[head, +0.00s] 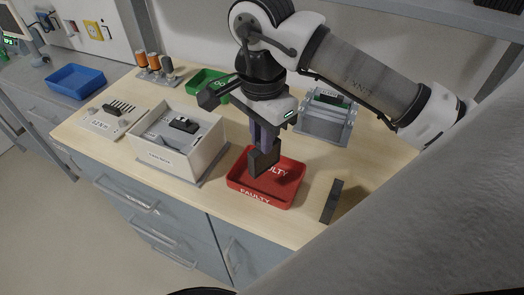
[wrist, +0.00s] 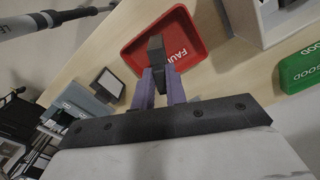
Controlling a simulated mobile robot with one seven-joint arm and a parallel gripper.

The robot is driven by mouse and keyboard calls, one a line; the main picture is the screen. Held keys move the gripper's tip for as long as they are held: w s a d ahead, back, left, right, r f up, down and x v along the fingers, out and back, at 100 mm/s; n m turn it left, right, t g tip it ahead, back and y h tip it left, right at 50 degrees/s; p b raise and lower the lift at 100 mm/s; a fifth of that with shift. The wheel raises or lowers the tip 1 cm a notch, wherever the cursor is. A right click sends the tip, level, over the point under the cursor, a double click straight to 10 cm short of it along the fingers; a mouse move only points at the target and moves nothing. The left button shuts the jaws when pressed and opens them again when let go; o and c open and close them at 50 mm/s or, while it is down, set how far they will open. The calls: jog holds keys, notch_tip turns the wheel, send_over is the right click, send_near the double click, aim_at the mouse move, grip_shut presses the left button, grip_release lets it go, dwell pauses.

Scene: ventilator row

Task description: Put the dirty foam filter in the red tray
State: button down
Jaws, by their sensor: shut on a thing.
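My gripper (head: 264,142) is shut on a dark grey foam filter (head: 264,161), which hangs upright below the fingers. In the wrist view the purple fingers (wrist: 160,88) pinch the filter (wrist: 155,48) from both sides. The red tray (head: 286,184), labelled FAULTY, lies on the wooden worktop directly beneath the filter. It also shows behind the filter in the wrist view (wrist: 186,30). The filter overlaps the tray's inside in both views; whether its lower end touches the tray floor I cannot tell. The tray looks otherwise empty.
A white open box (head: 165,160) with a dark part stands left of the tray. A dark bar (head: 332,201) lies to its right. A grey slotted holder (head: 326,118) and a green tray (head: 204,80) stand behind. A blue tray (head: 75,80) is far left.

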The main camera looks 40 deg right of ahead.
aim_at(259, 163)
notch_tip(259, 163, down, 3)
jog(key=shift+f+b, duration=0.2)
jog(key=shift+b, duration=0.45)
jog(key=shift+f+b, duration=0.4)
jog(key=shift+b, duration=0.1)
jog(key=shift+f+b, duration=0.25)
jog(key=shift+b, duration=0.1)
jog(key=c, duration=1.4)
grip_release()
jog(key=shift+c, duration=0.2)
jog(key=shift+r, duration=0.15)
